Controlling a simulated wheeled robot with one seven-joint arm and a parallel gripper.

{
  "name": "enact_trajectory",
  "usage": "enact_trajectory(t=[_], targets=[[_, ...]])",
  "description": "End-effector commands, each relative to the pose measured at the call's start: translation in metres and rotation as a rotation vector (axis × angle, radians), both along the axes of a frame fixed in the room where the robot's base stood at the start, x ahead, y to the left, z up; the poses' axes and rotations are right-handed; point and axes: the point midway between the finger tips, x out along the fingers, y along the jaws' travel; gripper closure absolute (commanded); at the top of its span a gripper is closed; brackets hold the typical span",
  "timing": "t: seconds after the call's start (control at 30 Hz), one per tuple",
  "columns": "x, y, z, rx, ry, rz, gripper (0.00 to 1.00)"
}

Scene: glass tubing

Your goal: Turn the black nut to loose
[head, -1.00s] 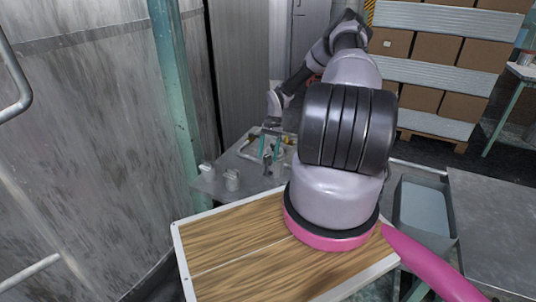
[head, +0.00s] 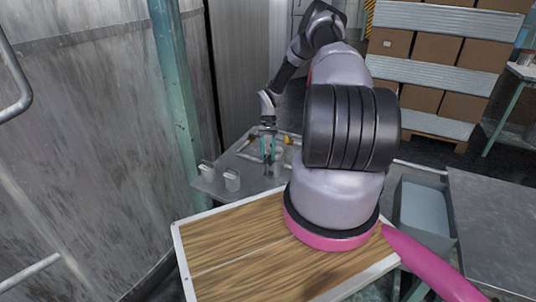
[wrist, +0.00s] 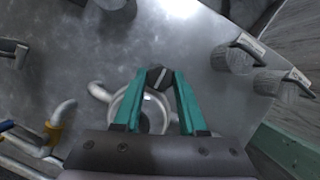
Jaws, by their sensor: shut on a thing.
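The black nut (wrist: 158,76) sits between the tips of my gripper's teal fingers in the wrist view. My gripper (wrist: 160,84) is shut on it, with a finger on each side. The gripper (head: 268,157) points down over the grey metal table in the head view, where the nut is too small to make out. A pale ring-shaped piece of tubing (wrist: 118,106) shows below and between the fingers, partly hidden by them.
Two grey cylinders with handles, one (head: 207,171) and another (head: 232,180), stand on the metal table (head: 246,188) left of the gripper. Curved tubing with a yellow fitting (wrist: 53,132) lies at the left in the wrist view. A teal post (head: 178,100) rises beside the table.

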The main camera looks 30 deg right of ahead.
Motion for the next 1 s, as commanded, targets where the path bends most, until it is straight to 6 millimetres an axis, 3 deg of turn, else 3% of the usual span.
enact_trajectory(t=[0.3,0.33,0.4,0.77,1.0], targets=[[0.0006,-0.0011,0.0005,-0.001,-0.002,0.016,1.0],[0.0006,-0.0011,0.0005,-0.001,-0.002,0.016,0.55],[0.0006,-0.0009,0.0005,-0.001,-0.002,0.015,0.29],[-0.0003,-0.0016,-0.0001,0.0,0.0,-0.008,0.28],[-0.0026,-0.0029,-0.001,0.004,0.001,-0.202,0.28]])
